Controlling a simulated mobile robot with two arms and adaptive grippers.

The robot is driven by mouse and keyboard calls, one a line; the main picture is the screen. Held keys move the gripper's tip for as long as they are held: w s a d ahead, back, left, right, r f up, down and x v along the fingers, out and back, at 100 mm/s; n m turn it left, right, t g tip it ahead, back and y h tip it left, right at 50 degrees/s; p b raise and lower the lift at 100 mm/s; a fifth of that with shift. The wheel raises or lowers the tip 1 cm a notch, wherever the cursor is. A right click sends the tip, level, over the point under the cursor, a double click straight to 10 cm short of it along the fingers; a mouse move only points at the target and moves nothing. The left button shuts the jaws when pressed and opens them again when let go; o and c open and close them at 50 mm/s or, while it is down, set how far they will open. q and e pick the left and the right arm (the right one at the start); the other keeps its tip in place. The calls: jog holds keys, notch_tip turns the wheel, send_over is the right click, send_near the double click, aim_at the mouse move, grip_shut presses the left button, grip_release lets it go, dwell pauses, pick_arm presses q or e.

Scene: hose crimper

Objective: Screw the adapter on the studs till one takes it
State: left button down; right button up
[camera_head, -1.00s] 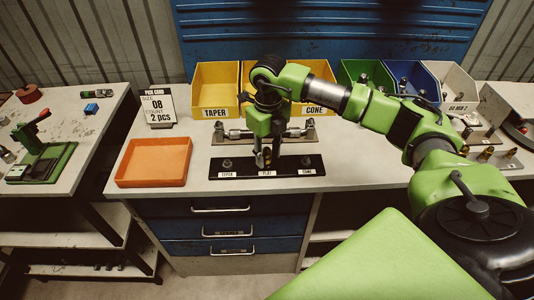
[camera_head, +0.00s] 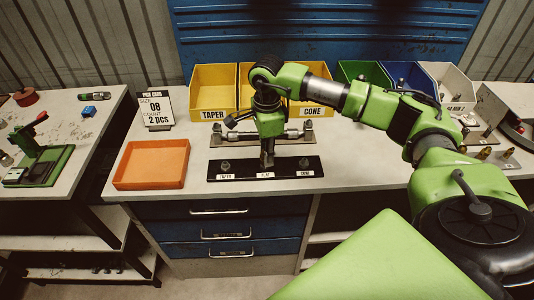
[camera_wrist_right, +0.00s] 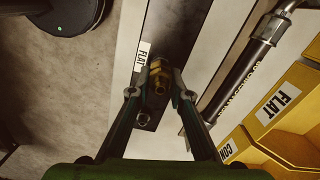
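A black plate (camera_head: 285,163) with studs labelled taper, flat and cone lies on the bench. In the right wrist view a brass adapter (camera_wrist_right: 158,77) is at the flat stud position, beside the FLAT label. My right gripper (camera_head: 267,160) points straight down over the middle of the plate. In the wrist view its fingertips (camera_wrist_right: 160,88) are close on both sides of the adapter and look shut on it. How far the adapter sits on the stud is hidden. The cone stud (camera_wrist_right: 143,118) and the taper stud (camera_head: 226,164) are bare. My left gripper is not in view.
A metal bar fixture (camera_head: 300,133) stands just behind the plate. Yellow bins (camera_head: 213,90) stand behind it, with green, blue and white bins further right. An orange tray (camera_head: 152,165) and a pick card (camera_head: 156,108) are at the left.

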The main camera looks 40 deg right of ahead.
jog(key=m, duration=0.4)
jog(key=shift+s+a, duration=0.1)
jog(key=shift+s, duration=0.05)
grip_shut()
jog(key=o, duration=1)
grip_release()
jog(key=shift+m, duration=0.3)
jog(key=shift+r, duration=0.1)
notch_tip(320, 180, up, 12)
jog(key=shift+f, duration=0.15)
